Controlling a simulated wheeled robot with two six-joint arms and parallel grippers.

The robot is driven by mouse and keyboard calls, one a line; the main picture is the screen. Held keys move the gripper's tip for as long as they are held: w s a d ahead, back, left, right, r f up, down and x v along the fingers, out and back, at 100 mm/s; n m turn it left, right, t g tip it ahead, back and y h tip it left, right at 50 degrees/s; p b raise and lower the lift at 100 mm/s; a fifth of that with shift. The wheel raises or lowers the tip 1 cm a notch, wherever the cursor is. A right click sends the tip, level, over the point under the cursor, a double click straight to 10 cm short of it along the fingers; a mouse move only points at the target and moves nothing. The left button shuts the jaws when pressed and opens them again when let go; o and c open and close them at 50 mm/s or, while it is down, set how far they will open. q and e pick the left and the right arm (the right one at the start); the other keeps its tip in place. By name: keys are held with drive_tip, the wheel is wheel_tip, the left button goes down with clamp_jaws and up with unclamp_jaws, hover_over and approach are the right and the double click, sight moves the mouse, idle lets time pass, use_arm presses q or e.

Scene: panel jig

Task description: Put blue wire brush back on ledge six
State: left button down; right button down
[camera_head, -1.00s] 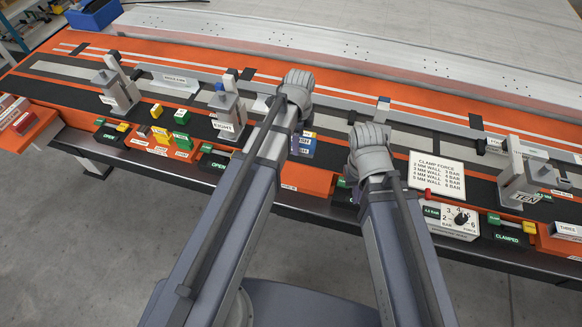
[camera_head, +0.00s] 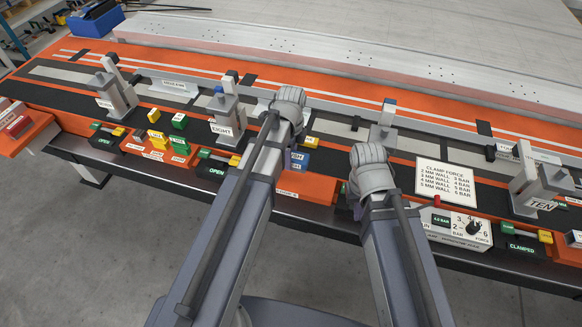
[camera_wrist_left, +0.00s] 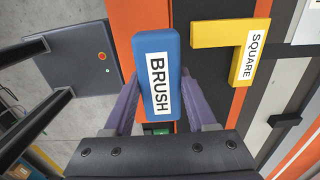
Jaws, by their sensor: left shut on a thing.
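The blue wire brush shows as a blue block marked BRUSH (camera_wrist_left: 158,75) in the left wrist view, between the two purple fingers of my left gripper (camera_wrist_left: 160,100). The gripper is shut on it. No ledge marked six can be read; an orange ledge (camera_head: 308,187) lies near the brush at the front edge.
A yellow block marked SQUARE (camera_wrist_left: 225,37) lies close beside the brush. The EIGHT clamp (camera_head: 228,108) stands to the left and the TEN clamp (camera_head: 530,185) to the right. A CLAMP FORCE sign (camera_head: 448,183) and a dial box (camera_head: 460,227) are right of my right wrist.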

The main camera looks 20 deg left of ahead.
use_arm(q)
drive_tip(key=shift+f+b, duration=1.95)
drive_tip(key=shift+r, duration=0.15)
drive_tip(key=shift+c, duration=1)
unclamp_jaws()
